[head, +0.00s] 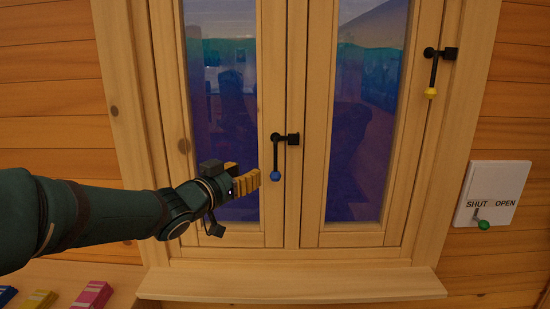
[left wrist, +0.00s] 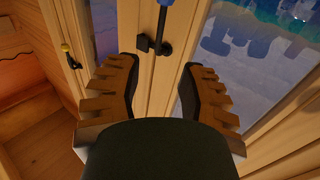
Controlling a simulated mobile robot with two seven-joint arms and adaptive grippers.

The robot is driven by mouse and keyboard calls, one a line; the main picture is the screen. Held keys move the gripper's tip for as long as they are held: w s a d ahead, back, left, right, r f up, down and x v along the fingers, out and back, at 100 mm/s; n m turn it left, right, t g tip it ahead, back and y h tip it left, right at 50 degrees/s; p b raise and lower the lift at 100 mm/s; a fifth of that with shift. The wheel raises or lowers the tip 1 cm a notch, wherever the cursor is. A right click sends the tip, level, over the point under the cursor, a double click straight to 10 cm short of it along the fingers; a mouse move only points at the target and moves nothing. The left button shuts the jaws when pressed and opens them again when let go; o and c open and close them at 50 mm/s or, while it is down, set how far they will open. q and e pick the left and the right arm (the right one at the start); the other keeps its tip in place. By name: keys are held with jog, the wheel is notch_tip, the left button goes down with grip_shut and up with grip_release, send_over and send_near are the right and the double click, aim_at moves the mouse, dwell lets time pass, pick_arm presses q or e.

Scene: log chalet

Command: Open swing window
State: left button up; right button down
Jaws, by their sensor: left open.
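The swing window has two wooden-framed glass sashes (head: 312,120), and both look closed. A black handle with a blue knob (head: 276,160) hangs down at the middle, where the sashes meet. A second black handle with a yellow knob (head: 431,80) hangs down at the upper right frame. My left gripper (head: 256,181) is open and empty, just left of the blue knob and at about its height. In the left wrist view, the blue-knobbed handle (left wrist: 161,25) shows beyond the gap between the open fingers (left wrist: 158,80), apart from them. My right gripper is not seen.
A white panel marked SHUT and OPEN (head: 492,183) is on the wall at right, its green-tipped lever near SHUT. A wooden sill (head: 290,284) juts out below the window. Pink, yellow and blue items (head: 92,295) lie at the lower left.

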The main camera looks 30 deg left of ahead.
aim_at(275, 171)
pick_arm(q)
jog(key=w, duration=0.8)
jog(key=w+b, duration=0.1)
jog(key=w, duration=0.3)
jog(key=shift+w+d+f, duration=0.1)
jog(key=shift+w+d, duration=0.15)
jog(key=shift+w, duration=0.1)
grip_shut()
